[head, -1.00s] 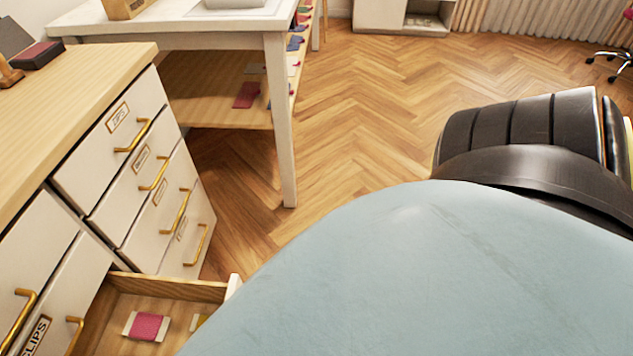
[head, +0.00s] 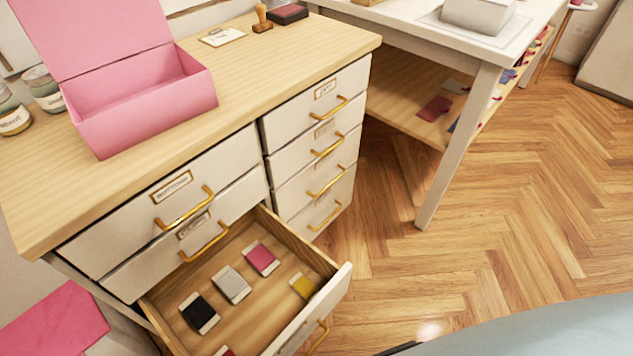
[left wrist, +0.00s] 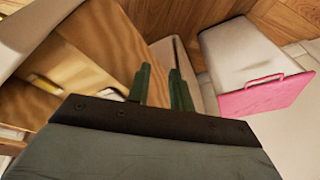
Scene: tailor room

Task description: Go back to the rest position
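No gripper shows in the head view. In the left wrist view my left gripper (left wrist: 159,75) has its two green fingers apart with a gap between them. Nothing is held between them. A wooden drawer interior lies to the left and beyond the fingers in that view. My right gripper is out of view. In the head view a pale blue part of my own body (head: 560,330) fills the lower right corner.
A wooden cabinet (head: 245,90) with an open drawer (head: 255,310) holds several spools. An open pink box (head: 145,100) sits on top. A white table (head: 455,50) stands beyond it. The parquet floor (head: 500,220) at right is clear.

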